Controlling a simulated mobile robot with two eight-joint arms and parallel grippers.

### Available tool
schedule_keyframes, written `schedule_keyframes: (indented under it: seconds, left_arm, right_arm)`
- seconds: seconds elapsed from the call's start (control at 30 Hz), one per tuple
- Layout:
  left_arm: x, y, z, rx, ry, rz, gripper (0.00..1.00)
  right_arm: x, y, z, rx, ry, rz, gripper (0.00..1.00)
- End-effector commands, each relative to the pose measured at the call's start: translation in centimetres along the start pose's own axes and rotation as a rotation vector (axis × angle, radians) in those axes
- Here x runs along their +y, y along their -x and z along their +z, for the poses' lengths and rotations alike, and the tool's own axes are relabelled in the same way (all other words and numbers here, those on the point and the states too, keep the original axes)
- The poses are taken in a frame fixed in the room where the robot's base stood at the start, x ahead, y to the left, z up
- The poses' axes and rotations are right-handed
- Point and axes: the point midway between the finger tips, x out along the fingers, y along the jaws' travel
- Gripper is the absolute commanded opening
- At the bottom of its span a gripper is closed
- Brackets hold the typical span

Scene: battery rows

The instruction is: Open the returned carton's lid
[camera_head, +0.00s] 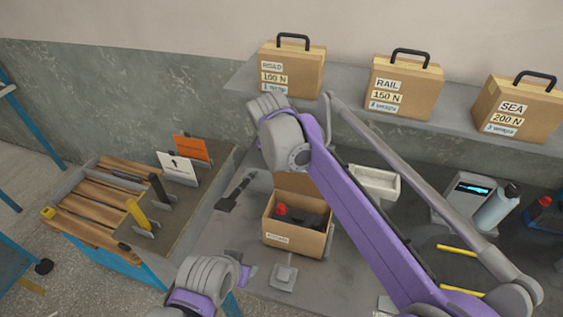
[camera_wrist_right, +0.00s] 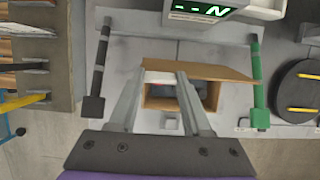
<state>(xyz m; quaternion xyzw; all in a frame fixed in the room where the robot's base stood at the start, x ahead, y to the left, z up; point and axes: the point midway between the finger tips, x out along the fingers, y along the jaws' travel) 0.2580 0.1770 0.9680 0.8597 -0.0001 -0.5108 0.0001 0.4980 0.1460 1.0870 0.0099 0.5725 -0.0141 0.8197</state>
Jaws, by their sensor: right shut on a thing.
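The returned carton (camera_head: 294,240) is a brown cardboard box with a small label on its front, standing on the grey bench. Its top is uncovered, and a dark item with a red cap shows inside. The lid (camera_head: 294,183) stands raised at the back of the carton, partly hidden by my right arm. In the right wrist view the lid (camera_wrist_right: 225,72) is a tan panel above the carton's opening. My right gripper (camera_wrist_right: 165,78) is shut on the lid's edge; the head view hides its fingers. My left gripper does not show clearly; only grey and purple arm parts appear low down.
Three labelled cases, ROAD (camera_head: 290,72), RAIL (camera_head: 403,87) and SEA (camera_head: 517,108), stand on a shelf behind. A black-handled piece (camera_head: 236,192) lies left of the carton. A white tray (camera_head: 375,186) and a bottle (camera_head: 497,207) stand to the right.

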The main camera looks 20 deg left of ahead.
Motion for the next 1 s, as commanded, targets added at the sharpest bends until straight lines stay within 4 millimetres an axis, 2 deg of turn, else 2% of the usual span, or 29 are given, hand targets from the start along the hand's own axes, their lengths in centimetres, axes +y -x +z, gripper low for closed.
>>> schedule_keyframes:
  seconds: [0.67,0.7,0.87,1.0]
  left_arm:
    - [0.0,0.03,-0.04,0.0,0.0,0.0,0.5]
    - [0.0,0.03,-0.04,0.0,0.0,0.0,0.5]
    - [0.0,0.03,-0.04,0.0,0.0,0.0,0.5]
    - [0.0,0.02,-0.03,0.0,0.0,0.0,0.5]
  right_arm:
    - [-0.07,0.07,0.21,-0.006,0.001,-0.001,0.0]
    - [-0.07,0.07,0.21,-0.006,0.001,-0.001,0.52]
    - [-0.05,0.05,0.15,-0.004,0.0,-0.001,0.8]
    - [-0.03,0.03,0.09,-0.002,0.0,0.0,0.8]
